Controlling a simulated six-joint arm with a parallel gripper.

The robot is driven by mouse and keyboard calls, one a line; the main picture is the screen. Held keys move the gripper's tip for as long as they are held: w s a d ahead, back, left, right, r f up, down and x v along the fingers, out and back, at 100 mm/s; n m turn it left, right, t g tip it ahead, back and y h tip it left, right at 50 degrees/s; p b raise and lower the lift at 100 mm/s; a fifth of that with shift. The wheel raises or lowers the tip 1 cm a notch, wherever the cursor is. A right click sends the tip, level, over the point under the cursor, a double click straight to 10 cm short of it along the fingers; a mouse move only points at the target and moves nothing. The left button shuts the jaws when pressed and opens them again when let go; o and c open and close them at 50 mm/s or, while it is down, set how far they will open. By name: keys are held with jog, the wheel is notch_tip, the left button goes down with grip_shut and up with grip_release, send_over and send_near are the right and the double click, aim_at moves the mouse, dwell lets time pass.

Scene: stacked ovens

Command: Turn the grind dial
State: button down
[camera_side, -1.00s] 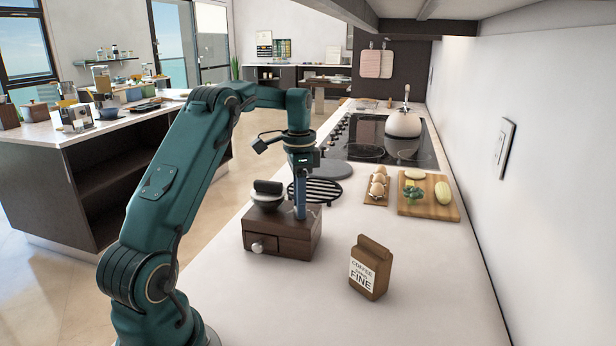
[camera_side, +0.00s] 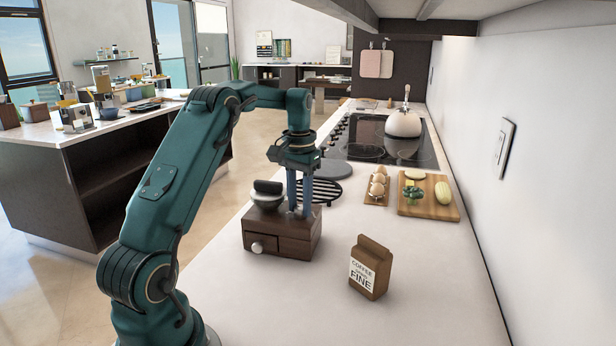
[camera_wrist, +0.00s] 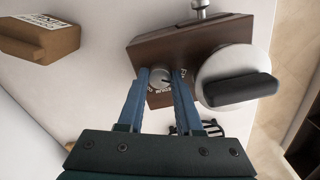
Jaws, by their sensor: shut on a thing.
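The coffee grinder is a dark wooden box (camera_side: 290,243) on the counter, with a drawer and a pale knob on its front. Its round top with a dark handle (camera_side: 268,187) sits at the left. The grind dial (camera_wrist: 160,78), a small round grey knob with lettering around it, shows on the box in the wrist view. My gripper (camera_wrist: 166,76) points down over the box, its two blue fingers closed on either side of the dial; the side view shows them too (camera_side: 299,212). The fingers hide part of the lettering. A brown coffee bag (camera_side: 370,268) labelled "FINE" stands to the right.
A black wire trivet (camera_side: 322,190) and a grey round plate (camera_side: 320,168) lie behind the grinder. An egg holder (camera_side: 377,187) and a cutting board (camera_side: 428,207) with vegetables are farther right. The counter in front is clear.

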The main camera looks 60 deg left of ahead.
dwell(0.4)
jog(key=c, duration=0.6)
grip_release()
